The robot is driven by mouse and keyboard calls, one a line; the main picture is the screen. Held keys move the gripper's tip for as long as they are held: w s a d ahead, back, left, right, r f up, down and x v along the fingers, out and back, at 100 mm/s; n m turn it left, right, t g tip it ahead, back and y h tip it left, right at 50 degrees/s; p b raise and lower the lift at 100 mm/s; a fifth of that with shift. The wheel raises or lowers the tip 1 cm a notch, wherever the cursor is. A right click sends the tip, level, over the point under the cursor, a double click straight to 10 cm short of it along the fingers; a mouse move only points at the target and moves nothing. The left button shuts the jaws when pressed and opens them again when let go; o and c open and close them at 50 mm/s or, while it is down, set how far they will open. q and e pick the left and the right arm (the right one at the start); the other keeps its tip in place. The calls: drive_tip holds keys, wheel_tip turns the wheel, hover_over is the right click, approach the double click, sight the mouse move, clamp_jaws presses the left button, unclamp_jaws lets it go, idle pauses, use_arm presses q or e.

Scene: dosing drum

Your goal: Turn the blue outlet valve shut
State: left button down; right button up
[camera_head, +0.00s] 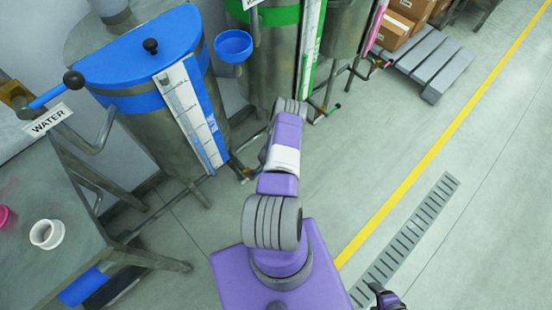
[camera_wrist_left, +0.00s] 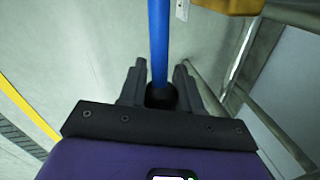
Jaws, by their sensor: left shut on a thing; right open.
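The blue outlet valve's lever (camera_wrist_left: 158,45) runs from the top of the left wrist view down to a black ball knob (camera_wrist_left: 161,96). My left gripper (camera_wrist_left: 160,88) is shut on this knob, one finger on each side. Yellow-brown metal (camera_wrist_left: 230,5), likely the valve body, shows at the top right; the lever's far end is out of frame. In the head view my purple arm hides the left gripper, near the foot of the blue-lidded water drum (camera_head: 130,110). My right gripper (camera_head: 385,297) is open and empty at the lower right edge.
Another blue lever (camera_head: 45,97) with a black knob sits by the WATER sign (camera_head: 46,120). A metal table (camera_head: 85,270) with a white cup (camera_head: 47,234) stands at left. A green-banded drum (camera_head: 270,18) and a pallet (camera_head: 432,60) stand behind. The floor at right is free.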

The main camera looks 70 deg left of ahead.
use_arm(q)
drive_tip(key=shift+s+f, duration=0.15)
idle(0.3)
drive_tip(key=c, duration=0.8)
unclamp_jaws()
drive_tip(key=r+p, duration=0.1)
drive_tip(key=r, duration=0.1)
drive_tip(key=d+r+p, duration=0.1)
drive_tip(key=r, duration=0.2)
drive_tip(key=r+p, duration=0.1)
drive_tip(key=r, duration=0.1)
drive_tip(key=shift+w+d+r, duration=0.15)
drive_tip(key=shift+w+r, duration=0.1)
drive_tip(key=shift+w, duration=0.15)
